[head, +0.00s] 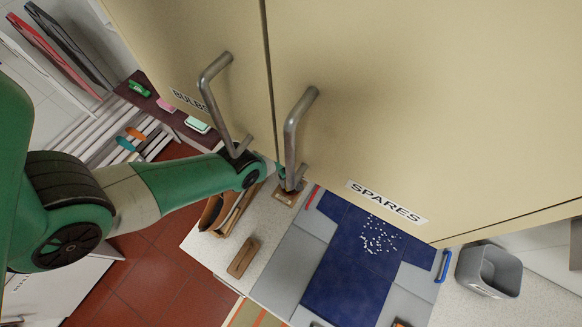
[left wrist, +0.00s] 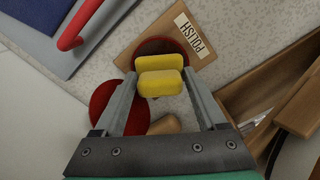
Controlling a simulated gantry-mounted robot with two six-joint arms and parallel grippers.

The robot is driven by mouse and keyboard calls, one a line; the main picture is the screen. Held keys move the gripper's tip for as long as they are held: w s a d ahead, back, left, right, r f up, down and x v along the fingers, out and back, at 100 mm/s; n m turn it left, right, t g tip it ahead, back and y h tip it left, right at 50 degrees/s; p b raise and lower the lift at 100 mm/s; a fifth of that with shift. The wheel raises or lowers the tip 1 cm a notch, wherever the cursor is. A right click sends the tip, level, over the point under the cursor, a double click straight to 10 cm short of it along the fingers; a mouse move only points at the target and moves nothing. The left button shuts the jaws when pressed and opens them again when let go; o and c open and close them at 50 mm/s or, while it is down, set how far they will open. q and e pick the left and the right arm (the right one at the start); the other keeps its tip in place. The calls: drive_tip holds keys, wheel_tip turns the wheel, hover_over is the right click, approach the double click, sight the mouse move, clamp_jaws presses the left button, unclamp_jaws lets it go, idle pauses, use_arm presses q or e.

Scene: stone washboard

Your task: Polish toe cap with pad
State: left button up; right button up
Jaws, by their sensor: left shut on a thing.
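My left gripper (left wrist: 158,86) is shut on a yellow pad (left wrist: 160,84), which shows as two rounded yellow parts between the fingertips. The pad is over a dark red round tin on a wooden board labelled POLISH (left wrist: 196,36); whether they touch I cannot tell. A red disc (left wrist: 108,105) lies beside the left finger. A tan rounded thing (left wrist: 164,125) is partly hidden behind the gripper; I cannot tell whether it is a toe cap. In the head view the left gripper (head: 281,174) is mostly hidden by a cabinet handle. My right gripper is not in view.
Cabinet doors (head: 400,90) with protruding handles (head: 293,130) fill the upper head view. A brown block (head: 243,258) lies on the speckled counter. A wooden box (left wrist: 250,92) is at the right in the wrist view. A blue mat (head: 345,275) and grey bin (head: 488,270) are to the right.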

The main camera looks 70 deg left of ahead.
use_arm(q)
drive_tip(key=shift+f+b, duration=0.6)
idle(1.6)
